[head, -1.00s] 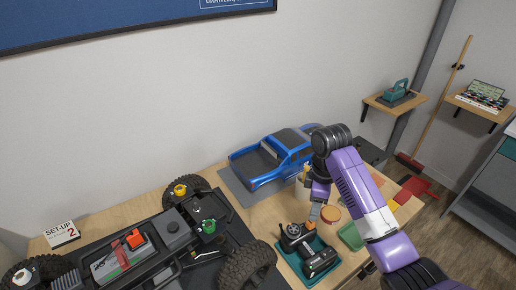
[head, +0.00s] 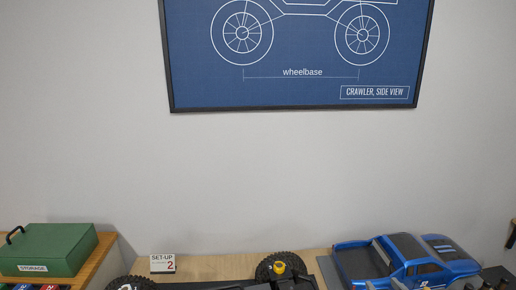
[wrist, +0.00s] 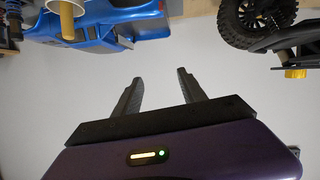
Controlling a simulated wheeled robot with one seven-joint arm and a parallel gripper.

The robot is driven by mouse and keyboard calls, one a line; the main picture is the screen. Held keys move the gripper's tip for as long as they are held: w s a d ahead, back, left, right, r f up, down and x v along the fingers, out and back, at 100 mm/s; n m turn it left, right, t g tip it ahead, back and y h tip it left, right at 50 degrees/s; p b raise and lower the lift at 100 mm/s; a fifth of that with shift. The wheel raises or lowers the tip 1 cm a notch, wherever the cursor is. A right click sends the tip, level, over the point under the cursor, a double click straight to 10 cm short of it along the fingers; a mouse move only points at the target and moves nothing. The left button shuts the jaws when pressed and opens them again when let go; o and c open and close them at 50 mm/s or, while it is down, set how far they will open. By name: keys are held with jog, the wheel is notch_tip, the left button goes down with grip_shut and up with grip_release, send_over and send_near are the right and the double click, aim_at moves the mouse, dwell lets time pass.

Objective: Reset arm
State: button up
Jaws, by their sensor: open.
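My gripper (wrist: 158,88) shows in the wrist view with its two dark fingers apart and nothing between them. Beyond the fingers is plain pale wall. The head view shows no part of my arm or gripper. The blue truck body (head: 415,262) sits at the lower right of the head view, and part of it shows at the upper left of the wrist view (wrist: 105,22). The crawler chassis is mostly cut off by the bottom edge of the head view; its black wheel (head: 275,268) shows there, and a wheel also shows at the upper right of the wrist view (wrist: 252,18).
A green storage box (head: 48,248) stands on a wooden surface at the lower left. A set-up card (head: 163,264) stands on the workbench (head: 215,266). A framed blue crawler poster (head: 300,60) hangs on the wall. The space around my fingers looks clear.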

jog(key=s+a, duration=0.4)
jog(key=s, duration=1)
jog(key=s+a+y+b, duration=0.1)
jog(key=s+a, duration=0.4)
jog(key=s, duration=0.9)
jog(key=s+a+t+y+b, duration=0.1)
jog(key=s+a, duration=0.3)
jog(key=s, duration=1)
jog(key=shift+s+a+f, duration=0.2)
jog(key=shift+s+a, duration=0.05)
jog(key=shift+a, duration=0.05)
